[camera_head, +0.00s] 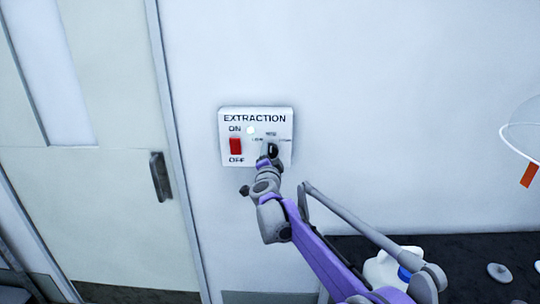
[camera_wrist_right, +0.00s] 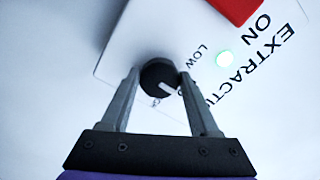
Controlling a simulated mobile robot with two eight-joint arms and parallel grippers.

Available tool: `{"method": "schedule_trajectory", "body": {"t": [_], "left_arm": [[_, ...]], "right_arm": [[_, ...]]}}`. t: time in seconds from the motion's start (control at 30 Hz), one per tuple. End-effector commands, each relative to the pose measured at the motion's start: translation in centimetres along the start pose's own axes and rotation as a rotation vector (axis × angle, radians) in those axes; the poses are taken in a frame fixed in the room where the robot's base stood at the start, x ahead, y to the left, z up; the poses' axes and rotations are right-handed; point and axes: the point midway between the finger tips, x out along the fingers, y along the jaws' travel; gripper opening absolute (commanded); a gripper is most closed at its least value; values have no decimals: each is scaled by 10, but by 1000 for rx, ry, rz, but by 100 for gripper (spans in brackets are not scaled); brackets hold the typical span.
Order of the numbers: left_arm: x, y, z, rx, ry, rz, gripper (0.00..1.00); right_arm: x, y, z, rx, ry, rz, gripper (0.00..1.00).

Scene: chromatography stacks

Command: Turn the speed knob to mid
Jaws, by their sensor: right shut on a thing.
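The black round speed knob (camera_head: 272,149) is on the white EXTRACTION panel (camera_head: 284,114) on the wall, low on its right side. My right gripper (camera_head: 269,154) is at the knob and partly hides it. In the right wrist view, my right gripper (camera_wrist_right: 160,74) has one finger on each side of the knob (camera_wrist_right: 157,76), shut on it. The knob's white pointer line slants to the lower right, between the LOW label and the partly hidden HIGH label, toward letters partly covered by the right finger. My left gripper is not in view.
A red ON/OFF switch (camera_head: 236,146) sits left of the knob, with a lit green lamp (camera_head: 251,130) above. A door with a dark handle (camera_head: 160,176) is on the left. A white jug with a blue cap (camera_head: 404,273) stands on the dark counter (camera_head: 455,255) below right.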

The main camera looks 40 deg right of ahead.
Motion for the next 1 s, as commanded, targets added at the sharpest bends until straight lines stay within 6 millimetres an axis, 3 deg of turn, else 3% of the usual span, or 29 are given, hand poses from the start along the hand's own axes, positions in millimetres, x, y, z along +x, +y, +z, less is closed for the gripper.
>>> {"method": "schedule_trajectory", "body": {"t": [0.03,0.2,0.57,1.0], "left_arm": [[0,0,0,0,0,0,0],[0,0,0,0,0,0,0],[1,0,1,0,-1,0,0],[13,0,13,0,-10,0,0]], "right_arm": [[0,0,0,-1,1,0,63],[0,0,0,-1,1,0,91],[-5,0,0,-1,0,0,91],[-82,1,1,-2,-2,0,91]]}}
